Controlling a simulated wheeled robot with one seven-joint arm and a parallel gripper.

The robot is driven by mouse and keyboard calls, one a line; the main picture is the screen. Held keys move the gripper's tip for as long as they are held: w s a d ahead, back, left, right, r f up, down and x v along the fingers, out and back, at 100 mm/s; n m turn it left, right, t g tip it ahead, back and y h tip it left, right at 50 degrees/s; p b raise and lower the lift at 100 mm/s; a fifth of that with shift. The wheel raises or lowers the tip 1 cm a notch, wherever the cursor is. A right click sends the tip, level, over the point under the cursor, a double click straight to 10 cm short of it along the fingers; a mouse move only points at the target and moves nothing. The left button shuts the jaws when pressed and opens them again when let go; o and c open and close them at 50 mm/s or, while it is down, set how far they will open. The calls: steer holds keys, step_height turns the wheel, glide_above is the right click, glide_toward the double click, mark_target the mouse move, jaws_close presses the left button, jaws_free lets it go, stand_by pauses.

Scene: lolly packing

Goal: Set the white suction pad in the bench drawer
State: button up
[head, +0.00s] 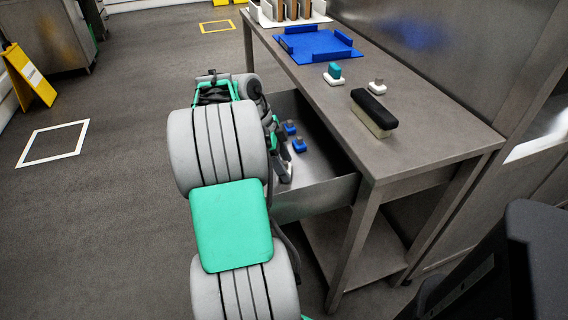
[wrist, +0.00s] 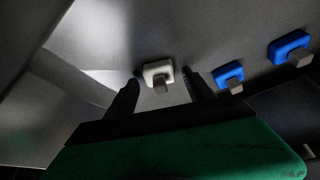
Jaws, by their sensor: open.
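The bench drawer (head: 318,196) is pulled open, and my arm reaches down into it. In the wrist view, a white suction pad (wrist: 153,68) with a grey stub rests on the drawer floor. My gripper (wrist: 162,78) is open, with one finger on either side of this pad and visible gaps between. My arm mostly hides this spot in the head view. Two blue pads with grey stubs, a nearer one (wrist: 228,72) and a farther one (wrist: 288,44), lie in the drawer to the right of the fingers in the wrist view.
On the bench top (head: 425,137) stand a black-and-cream brush (head: 374,113), another white pad with a grey stub (head: 377,87), a teal-and-white pad (head: 333,75) and a blue tray (head: 318,46). A white holder with brown blocks is at the far end.

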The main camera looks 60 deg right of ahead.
steer(key=p+v, duration=0.6)
steer(key=v, duration=0.6)
steer(key=shift+w+r, duration=0.1)
steer(key=shift+r, duration=0.05)
